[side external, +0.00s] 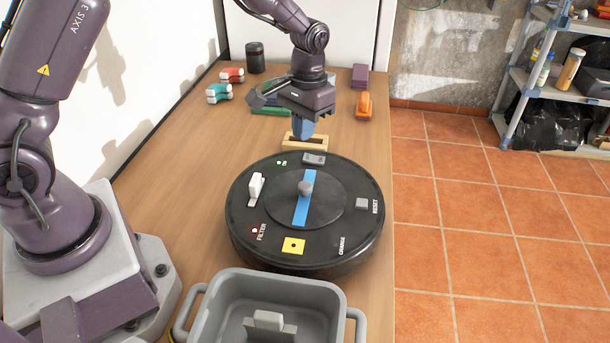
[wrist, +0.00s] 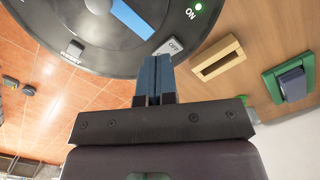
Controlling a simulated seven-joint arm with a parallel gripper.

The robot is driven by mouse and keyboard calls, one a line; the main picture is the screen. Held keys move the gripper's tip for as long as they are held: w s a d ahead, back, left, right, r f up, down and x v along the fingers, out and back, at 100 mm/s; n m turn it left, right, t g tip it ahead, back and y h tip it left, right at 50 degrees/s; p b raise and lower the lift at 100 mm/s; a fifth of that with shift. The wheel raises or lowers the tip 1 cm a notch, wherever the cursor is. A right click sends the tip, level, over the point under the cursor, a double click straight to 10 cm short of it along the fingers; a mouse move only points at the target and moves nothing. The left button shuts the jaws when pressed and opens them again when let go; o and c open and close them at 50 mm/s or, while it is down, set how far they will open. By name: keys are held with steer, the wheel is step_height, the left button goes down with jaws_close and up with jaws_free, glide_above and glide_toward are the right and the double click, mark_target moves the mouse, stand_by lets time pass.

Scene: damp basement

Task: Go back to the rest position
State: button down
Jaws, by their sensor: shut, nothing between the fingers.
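My gripper (side external: 303,128) is shut and empty, its blue fingers pointing down beyond the far edge of the round black device (side external: 243,230). The closed fingers (wrist: 154,68) also show in the wrist view, below the grey OFF switch (wrist: 168,48). In the side view the device carries a blue bar with a grey knob (side external: 305,187), a white lever (side external: 256,188), a yellow square (side external: 293,245), and a grey RESET button (side external: 362,203). A green light (wrist: 198,7) glows beside ON in the wrist view.
A tan slotted block (side external: 318,144) sits just beyond the device, close to the fingers. Orange (side external: 364,105), red (side external: 232,75) and teal (side external: 218,93) pieces and a dark jar (side external: 255,57) stand farther back. A grey tub (side external: 230,293) is in front. The table's left side is clear.

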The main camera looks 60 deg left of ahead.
steer(key=s+d+r+m+t, duration=0.1)
steer(key=s+r+t, duration=0.5)
steer(key=s+r, duration=1.3)
steer(key=s+m, duration=0.1)
steer(key=s, duration=0.2)
steer(key=shift+s+d+r, duration=0.15)
steer(key=shift+d+r, duration=0.05)
steer(key=shift+d, duration=0.15)
